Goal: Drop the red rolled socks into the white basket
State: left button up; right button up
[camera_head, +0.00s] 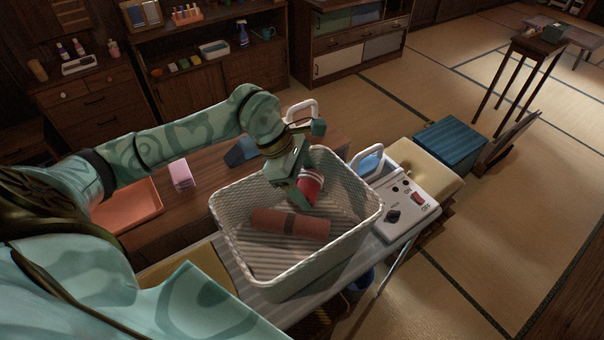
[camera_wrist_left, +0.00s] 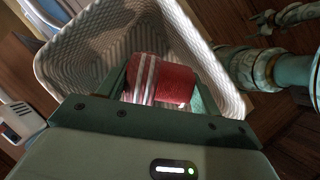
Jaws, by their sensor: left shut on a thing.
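The red rolled socks (camera_head: 311,184) with white stripes are held between the fingers of my left gripper (camera_head: 300,186). The left wrist view shows the socks (camera_wrist_left: 172,82) between its two fingers (camera_wrist_left: 160,88). The gripper reaches down inside the white basket (camera_head: 290,270), near its back wall. In the left wrist view the basket's woven wall (camera_wrist_left: 100,40) surrounds the socks. Whether the socks touch the basket is hard to tell. A dull red roll with a dark band (camera_head: 270,221) lies on the basket floor.
The basket stands on a light bench (camera_head: 270,310). A white device with knobs (camera_head: 402,210) is close at its right. A low wooden table behind holds an orange tray (camera_head: 128,205) and a pink block (camera_head: 181,175). A blue box (camera_head: 450,148) stands further right.

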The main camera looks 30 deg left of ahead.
pick_arm(q)
jog(key=shift+a+n, duration=0.35)
jog(key=shift+n, duration=0.05)
jog(key=shift+w+a+f+t, duration=0.1)
jog(key=shift+a+f+t, duration=0.05)
jog(key=shift+f+t, duration=0.15)
notch_tip(320, 180, down, 5)
jog(key=b, duration=0.4)
jog(key=shift+f, duration=0.2)
jog(key=o, duration=0.8)
jog(key=shift+o, duration=1.2)
